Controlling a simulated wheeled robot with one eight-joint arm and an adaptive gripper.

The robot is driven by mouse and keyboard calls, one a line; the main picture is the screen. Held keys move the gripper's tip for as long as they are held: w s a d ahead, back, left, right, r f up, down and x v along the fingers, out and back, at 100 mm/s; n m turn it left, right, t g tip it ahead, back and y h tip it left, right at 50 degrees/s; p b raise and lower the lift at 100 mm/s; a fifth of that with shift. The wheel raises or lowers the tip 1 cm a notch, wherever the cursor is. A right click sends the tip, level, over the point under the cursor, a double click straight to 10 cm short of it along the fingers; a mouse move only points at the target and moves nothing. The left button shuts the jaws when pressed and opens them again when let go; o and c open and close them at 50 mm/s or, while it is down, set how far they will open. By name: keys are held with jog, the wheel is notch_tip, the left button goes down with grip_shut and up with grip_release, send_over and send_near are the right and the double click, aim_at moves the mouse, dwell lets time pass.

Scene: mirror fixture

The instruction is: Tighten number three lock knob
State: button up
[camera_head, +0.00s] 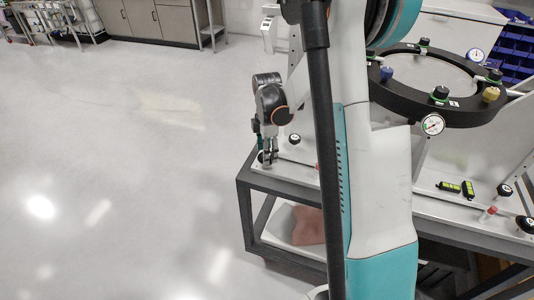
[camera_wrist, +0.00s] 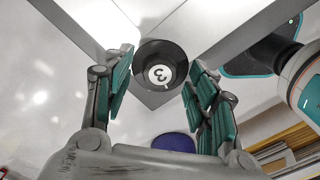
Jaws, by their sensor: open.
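The number three lock knob (camera_wrist: 148,54) is round and black, with a white disc marked 3 on top. In the wrist view it shows between the two teal-padded fingers of my gripper (camera_wrist: 160,72), which is open. A gap shows on each side of the knob, so the fingers look apart from it; whether the tips reach down around it I cannot tell. In the head view my gripper (camera_head: 268,157) points down at the left front corner of the light plate (camera_head: 299,155), largely hiding the knob there.
Another black knob (camera_head: 295,138) stands close right of my gripper. The black ring fixture (camera_head: 400,105) with knobs and a gauge (camera_head: 432,125) is at the right. A blue round thing (camera_wrist: 173,143) shows below. Floor at left is clear.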

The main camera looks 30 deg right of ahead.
jog(key=shift+f, duration=0.15)
jog(key=c, duration=1)
jog(key=shift+c, duration=0.2)
